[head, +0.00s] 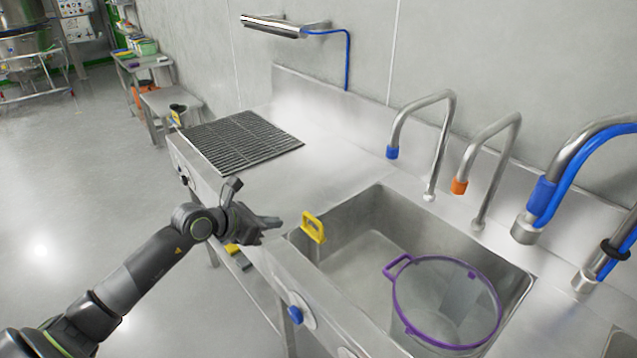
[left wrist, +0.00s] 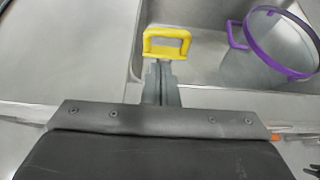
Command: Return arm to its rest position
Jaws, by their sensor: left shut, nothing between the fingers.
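My left arm (head: 150,270) reaches in from the left in the head view. My left gripper (head: 278,224) is shut and empty, near the front edge of the steel counter and to the left of the sink. In the left wrist view its closed fingers (left wrist: 160,85) point at a yellow handle (left wrist: 167,43). In the head view the yellow handle (head: 313,227) stands at the sink's front left rim, apart from the gripper. My right gripper is in neither view.
A clear container with a purple rim (head: 398,305) sits in the sink (head: 350,235). Taps with blue (head: 392,152) and orange (head: 459,186) tips stand behind. A dark drain grid (head: 240,140) lies on the counter. A blue knob (head: 296,314) sticks out in front. Open floor (head: 90,190) lies left.

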